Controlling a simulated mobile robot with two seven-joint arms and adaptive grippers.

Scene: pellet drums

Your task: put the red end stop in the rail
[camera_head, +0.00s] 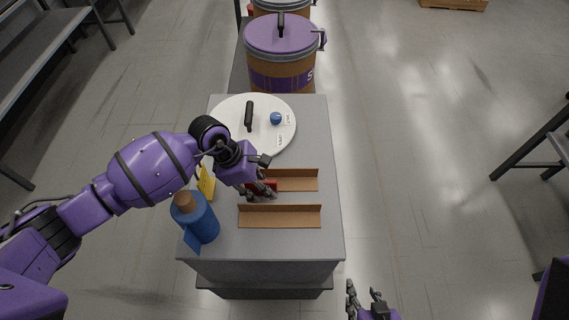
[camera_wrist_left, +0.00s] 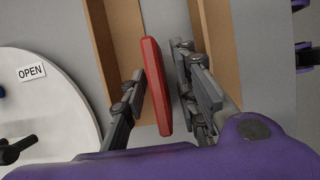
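The red end stop (camera_head: 262,186) is a flat bar at the left end of the far rail piece. It also shows between my left fingers in the left wrist view (camera_wrist_left: 156,88). The rail shows as two brown angled pieces, a far one (camera_head: 300,180) and a near one (camera_head: 280,216), with a grey gap between. My left gripper (camera_head: 266,180) is around the end stop, its fingers (camera_wrist_left: 160,85) open with a gap visible on each side. Whether the bar touches the rail is unclear. My right gripper (camera_head: 366,294) is open and empty, right of the bench's front corner.
A white round lid (camera_head: 232,113) with a black handle and blue knob lies behind. A purple-lidded drum (camera_head: 283,70) stands beyond. The bench's right side is clear.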

